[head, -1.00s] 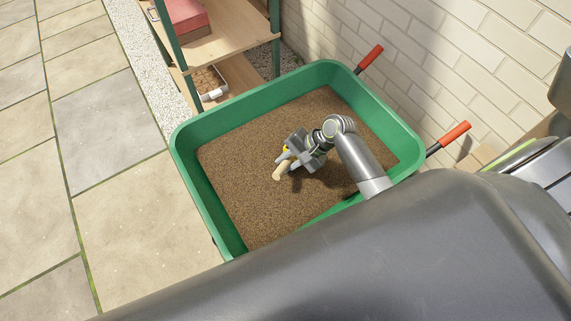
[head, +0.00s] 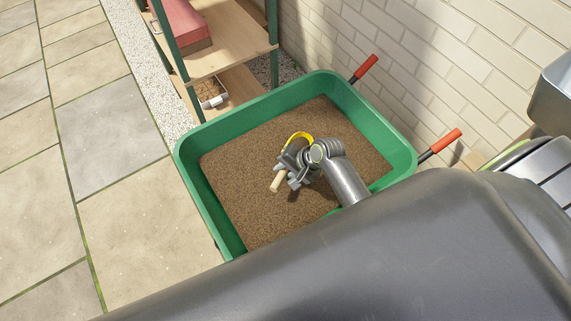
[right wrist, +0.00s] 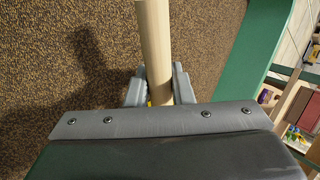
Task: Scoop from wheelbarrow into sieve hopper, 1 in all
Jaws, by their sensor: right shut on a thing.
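The green wheelbarrow (head: 226,232) is filled with brown gravel (head: 237,178). My right gripper (head: 285,172) is over the gravel, shut on the wooden handle (head: 277,182) of a scoop. The scoop's yellow part (head: 301,136) shows beyond the gripper; most of the scoop is hidden behind my gripper and wrist. In the right wrist view the pale handle (right wrist: 155,45) runs up between the fingers, with gravel below and the green wall (right wrist: 252,55) at right. I cannot tell whether the scoop holds gravel. The sieve hopper cannot be made out for certain. My left gripper is not in view.
A brick wall and red-tipped handles (head: 440,144) are at right. A grey metal container (head: 556,98) shows at the right edge. Paving at left is clear.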

